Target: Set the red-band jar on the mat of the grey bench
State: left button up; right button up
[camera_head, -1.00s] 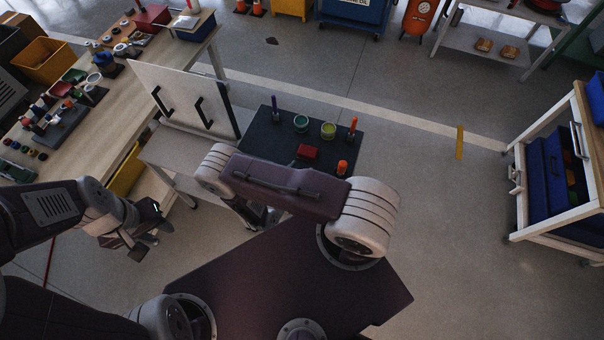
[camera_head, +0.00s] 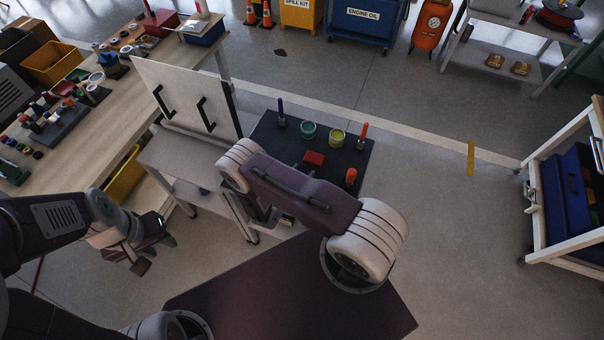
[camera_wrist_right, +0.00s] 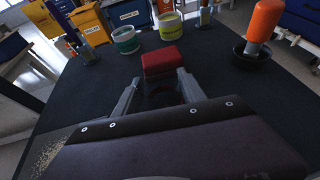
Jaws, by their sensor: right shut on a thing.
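My left gripper (camera_head: 155,254) is open and empty, left of the bench.
On the mat stand a teal jar (camera_head: 308,131), a yellow-green jar (camera_head: 337,137), a purple-handled tool (camera_head: 281,110), orange-handled things (camera_head: 351,176) and the red block (camera_head: 314,158). A white board (camera_head: 180,95) with black handles stands upright along the left. The floor to the right is open.

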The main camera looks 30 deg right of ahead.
jog(key=o, duration=1.4)
jog(key=shift+f, duration=0.1)
jog(key=shift+r, duration=0.3)
jog(key=b+v, duration=0.1)
jog(key=v, duration=1.1)
jog(key=shift+f, duration=0.15)
jog(key=s+d+r+m+g+y, duration=0.35)
jog(key=s+r+m+g, duration=0.45)
jog(key=m, duration=0.5)
notch_tip(320, 180, up, 10)
jog(key=a+m+t+y, duration=0.1)
jog(key=a+m+y, duration=0.1)
jog(key=m+y, duration=0.6)
jog(key=m, duration=0.4)
jog(key=shift+w+a+t, duration=0.25)
jog(key=shift+a+t, duration=0.05)
